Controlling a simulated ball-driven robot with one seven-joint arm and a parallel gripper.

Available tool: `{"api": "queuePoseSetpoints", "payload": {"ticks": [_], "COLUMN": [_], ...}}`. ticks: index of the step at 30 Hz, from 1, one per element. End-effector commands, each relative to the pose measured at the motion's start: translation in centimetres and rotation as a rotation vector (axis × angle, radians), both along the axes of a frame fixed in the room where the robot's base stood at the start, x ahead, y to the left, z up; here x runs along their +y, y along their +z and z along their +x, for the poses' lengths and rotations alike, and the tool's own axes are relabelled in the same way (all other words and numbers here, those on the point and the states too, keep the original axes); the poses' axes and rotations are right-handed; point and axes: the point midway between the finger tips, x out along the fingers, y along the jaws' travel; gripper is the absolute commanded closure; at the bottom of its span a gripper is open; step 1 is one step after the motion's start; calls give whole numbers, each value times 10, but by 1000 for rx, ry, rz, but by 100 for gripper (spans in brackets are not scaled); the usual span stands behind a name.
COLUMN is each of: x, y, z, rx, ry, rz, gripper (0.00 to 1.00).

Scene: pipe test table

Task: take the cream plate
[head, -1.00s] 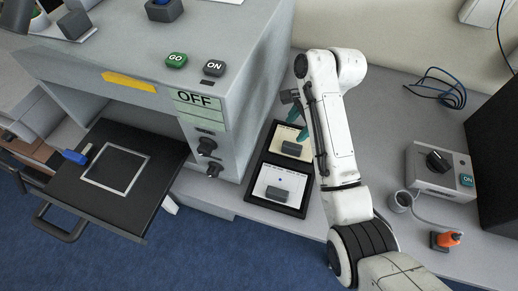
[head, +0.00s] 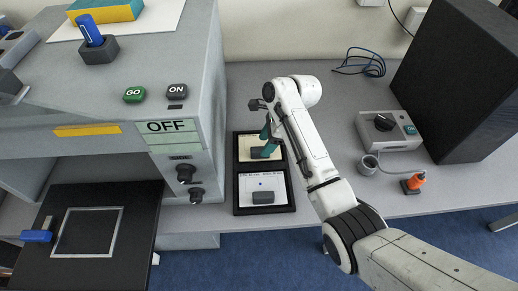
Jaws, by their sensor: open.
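The cream plate (head: 245,142) lies in the far compartment of a black two-part tray (head: 236,178). A dark grey block-shaped grip (head: 256,153) stands on the plate. My gripper (head: 268,143), with teal fingers, is open over the right part of the cream plate. Its fingers are beside or around the right end of the grip; I cannot tell whether they touch it. My fingers and arm hide part of the plate's right side. A white plate (head: 275,186) with a similar dark grip lies in the near compartment.
The grey machine (head: 205,110) with OFF panel and knobs stands just left of the tray. Its black drawer (head: 140,225) is out at the lower left.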

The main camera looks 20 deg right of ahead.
Motion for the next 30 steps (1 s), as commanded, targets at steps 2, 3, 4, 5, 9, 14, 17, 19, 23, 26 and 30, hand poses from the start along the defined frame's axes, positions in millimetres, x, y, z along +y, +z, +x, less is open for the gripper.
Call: {"api": "queuePoseSetpoints", "payload": {"ticks": [2, 3, 4, 5, 9, 14, 17, 19, 23, 26, 30], "x": [4, 6, 8, 9, 16, 18, 18, 18, 18, 18, 18], "y": [-10, -15, -20, -24, -39, -43, -42, -42, -42, -42, -42], "z": [2, 4, 5, 6, 8, 9, 9, 9, 9, 9, 9], "rx": [3, 3, 4, 3, 2, -1, -1, -1, 0, 0, 0], "ry": [0, 0, 0, 0, 0, 0, 0, 0, 0, 0, 0], "rz": [-1, -1, -2, -2, 0, 0, 0, 0, 0, 0, 0], "gripper": [45, 45, 45, 45, 45, 45, 45, 47, 59, 69, 82]}}
